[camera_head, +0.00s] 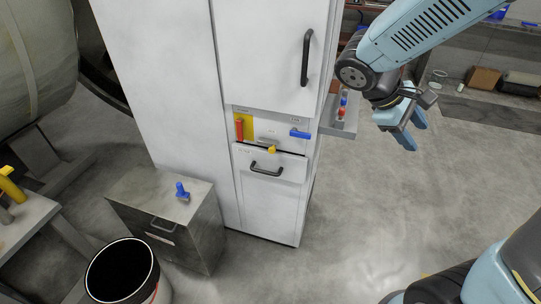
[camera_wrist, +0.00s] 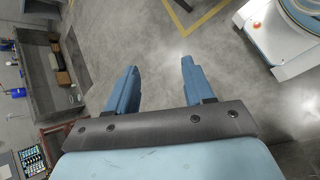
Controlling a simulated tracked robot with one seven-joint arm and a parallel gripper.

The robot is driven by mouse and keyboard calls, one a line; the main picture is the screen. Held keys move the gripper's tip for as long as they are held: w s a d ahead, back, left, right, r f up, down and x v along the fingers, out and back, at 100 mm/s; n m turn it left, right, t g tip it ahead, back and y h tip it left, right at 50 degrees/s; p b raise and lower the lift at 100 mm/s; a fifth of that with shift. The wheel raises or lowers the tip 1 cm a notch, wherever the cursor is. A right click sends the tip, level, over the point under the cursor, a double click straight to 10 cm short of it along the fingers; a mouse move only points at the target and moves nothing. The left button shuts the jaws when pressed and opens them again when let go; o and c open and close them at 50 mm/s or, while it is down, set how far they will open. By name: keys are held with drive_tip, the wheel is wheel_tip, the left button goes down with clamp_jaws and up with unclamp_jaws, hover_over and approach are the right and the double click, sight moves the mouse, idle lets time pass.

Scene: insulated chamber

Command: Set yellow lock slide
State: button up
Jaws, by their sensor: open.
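The yellow lock slide (camera_head: 272,149) is a small yellow knob on the front of the tall white cabinet (camera_head: 170,80), just above the lower drawer with a dark handle. My gripper (camera_head: 412,134) hangs in the air to the right of the cabinet, well apart from the yellow slide. Its two blue fingers (camera_wrist: 158,80) are spread and empty in the wrist view, over bare floor. The yellow slide is not in the wrist view.
A red handle (camera_head: 239,130) on a yellow plate and a blue handle (camera_head: 300,134) flank the slide. A grey shelf (camera_head: 345,125) with small coloured items juts from the cabinet's right side. A metal box (camera_head: 165,215) and a black bin (camera_head: 122,270) stand at left.

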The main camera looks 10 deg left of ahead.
drive_tip(key=w+a+f+n+t+h, duration=0.3)
drive_tip(key=w+a+f+n, duration=0.15)
drive_tip(key=a, duration=0.25)
drive_tip(key=n+t+y, duration=1)
drive_tip(key=n+t, duration=0.3)
drive_tip(key=n, duration=0.7)
approach(271, 152)
drive_tip(key=shift+m, duration=0.25)
drive_tip(key=w, duration=0.5)
drive_tip(key=w+d, duration=0.1)
drive_tip(key=w, duration=0.2)
drive_tip(key=shift+w+f, duration=0.1)
drive_tip(key=shift+w, duration=0.05)
clamp_jaws()
